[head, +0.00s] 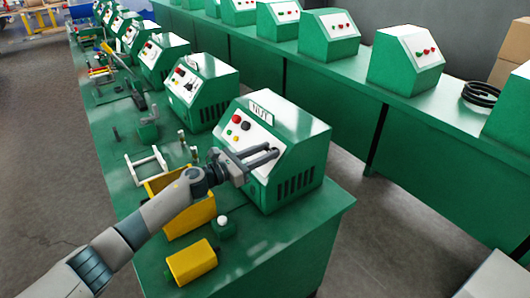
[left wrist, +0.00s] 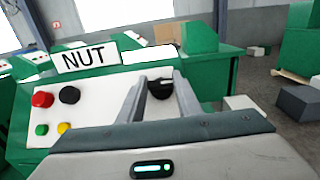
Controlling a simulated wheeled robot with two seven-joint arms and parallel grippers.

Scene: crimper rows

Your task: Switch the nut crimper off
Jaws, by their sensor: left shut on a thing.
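The nut crimper is a green box (head: 305,135) with a white sloped panel at the near end of the left bench. Its "NUT" label (left wrist: 84,57) reads clearly in the left wrist view. The panel carries a red button (left wrist: 42,99), a black knob (left wrist: 70,96), a green button (left wrist: 42,129) and a yellow button (left wrist: 64,128). My left gripper (head: 272,153) reaches the right part of the panel. Its fingers are shut on a dark rotary knob (left wrist: 161,88), seen between the fingertips. The knob's exact setting is hard to tell. My right gripper is not in view.
Similar green machines (head: 206,88) stand in a row farther along the bench. A yellow bracket (head: 188,217), a yellow block (head: 192,262) and a white-topped green piece (head: 223,227) lie in front of the crimper. A second bench (head: 345,90) with machines runs along the right, across an aisle.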

